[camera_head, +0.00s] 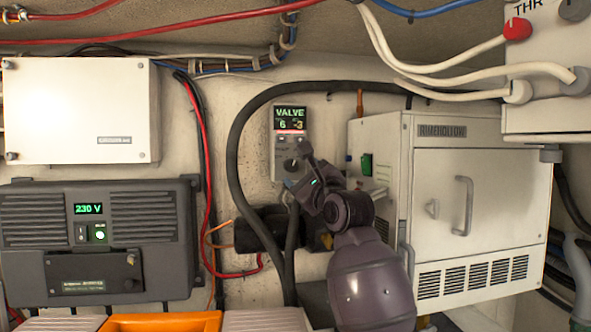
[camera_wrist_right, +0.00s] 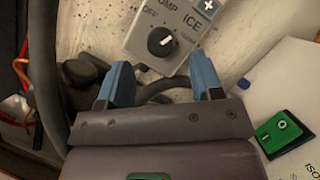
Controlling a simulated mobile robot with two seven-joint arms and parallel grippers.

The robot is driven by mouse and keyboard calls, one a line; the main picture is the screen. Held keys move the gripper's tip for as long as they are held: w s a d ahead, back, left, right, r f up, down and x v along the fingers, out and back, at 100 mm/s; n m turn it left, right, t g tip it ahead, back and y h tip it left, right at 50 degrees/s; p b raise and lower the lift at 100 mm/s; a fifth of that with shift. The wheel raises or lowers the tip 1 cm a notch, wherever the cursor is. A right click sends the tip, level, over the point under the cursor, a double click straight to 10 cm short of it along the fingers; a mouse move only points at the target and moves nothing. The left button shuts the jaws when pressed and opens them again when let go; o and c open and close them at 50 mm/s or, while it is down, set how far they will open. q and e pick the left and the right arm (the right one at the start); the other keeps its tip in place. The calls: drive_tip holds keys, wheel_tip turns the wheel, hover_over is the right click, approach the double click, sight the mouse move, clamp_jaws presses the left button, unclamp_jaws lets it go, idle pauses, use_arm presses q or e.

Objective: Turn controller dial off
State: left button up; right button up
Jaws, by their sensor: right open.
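The controller (camera_head: 290,128) is a small grey box on the back wall with a lit display reading "VALVE" and figures below. Its black round dial (camera_wrist_right: 161,42) shows in the wrist view, with a white mark on its face. The labels "OFF", "PUMP" and "ICE" stand near it; one more label is too blurred to read. In the head view the dial (camera_head: 291,165) is low on the box, partly beside my gripper. My right gripper (camera_wrist_right: 162,78) is open and empty. Its two blue fingers point toward the dial, which lies ahead between them, apart from them. My left gripper is not in view.
A white cabinet (camera_head: 480,190) with a green switch (camera_head: 367,164) stands right of the controller. Black hose (camera_head: 232,150) loops around its left and top. A dark 230 V unit (camera_head: 100,240) and a white box (camera_head: 80,110) are at left. An orange container (camera_head: 165,322) is below.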

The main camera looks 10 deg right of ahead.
sight(293, 167)
drive_tip(key=shift+x, duration=1.15)
use_arm(q)
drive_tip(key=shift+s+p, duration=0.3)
drive_tip(key=shift+p, duration=0.1)
use_arm(e)
drive_tip(key=shift+w+a+r, duration=0.2)
drive_tip(key=shift+w+r, duration=0.05)
drive_tip(key=shift+w, duration=0.4)
drive_tip(key=c, duration=0.9)
drive_tip(key=shift+c, duration=0.2)
